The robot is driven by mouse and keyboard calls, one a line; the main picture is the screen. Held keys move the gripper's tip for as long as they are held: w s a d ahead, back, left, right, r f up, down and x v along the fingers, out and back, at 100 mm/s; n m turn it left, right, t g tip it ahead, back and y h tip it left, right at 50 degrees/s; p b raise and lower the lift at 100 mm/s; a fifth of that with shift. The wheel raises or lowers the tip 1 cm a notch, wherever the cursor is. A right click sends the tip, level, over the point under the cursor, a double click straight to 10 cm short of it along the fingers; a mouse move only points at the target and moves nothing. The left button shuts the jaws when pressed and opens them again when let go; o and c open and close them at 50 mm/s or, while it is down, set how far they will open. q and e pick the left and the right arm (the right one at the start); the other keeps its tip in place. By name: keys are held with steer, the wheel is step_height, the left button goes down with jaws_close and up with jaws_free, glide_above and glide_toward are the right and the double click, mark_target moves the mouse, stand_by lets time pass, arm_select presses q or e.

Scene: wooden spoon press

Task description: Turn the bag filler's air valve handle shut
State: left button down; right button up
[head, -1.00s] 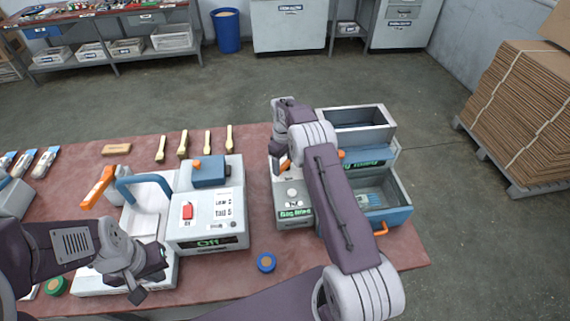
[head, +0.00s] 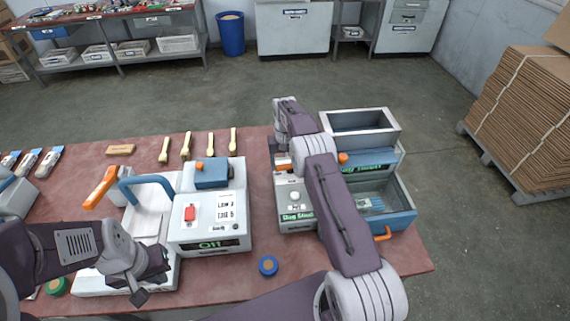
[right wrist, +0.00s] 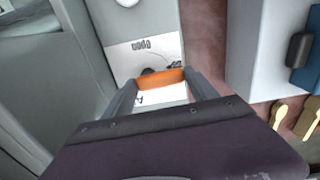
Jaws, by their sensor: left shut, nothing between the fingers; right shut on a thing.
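The bag filler (head: 297,222) is the white and green-grey machine at the right of the table. Its orange valve handle (head: 284,167) shows as a small bar left of my right forearm. In the right wrist view the handle (right wrist: 162,78) lies crosswise between the fingers of my right gripper (right wrist: 162,90), which is shut on it. A white plate with an upside-down label that seems to read "Open" (right wrist: 141,45) is beside the handle. My right arm hides part of the filler in the head view. My left gripper (head: 140,295) is shut and empty at the lower left.
A white sealing machine (head: 208,222) with a blue handle stands left of the filler. Several wooden spoons (head: 186,146) lie behind it. An orange filler drawer handle (head: 382,234) sticks out at right.

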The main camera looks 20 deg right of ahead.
mark_target(285, 165)
steer(key=shift+w+r+m, duration=0.1)
steer(key=shift+w+m, duration=0.05)
steer(key=shift+m, duration=0.15)
steer(key=o, duration=1.4)
steer(key=shift+c, duration=0.2)
step_height(285, 165, up, 9)
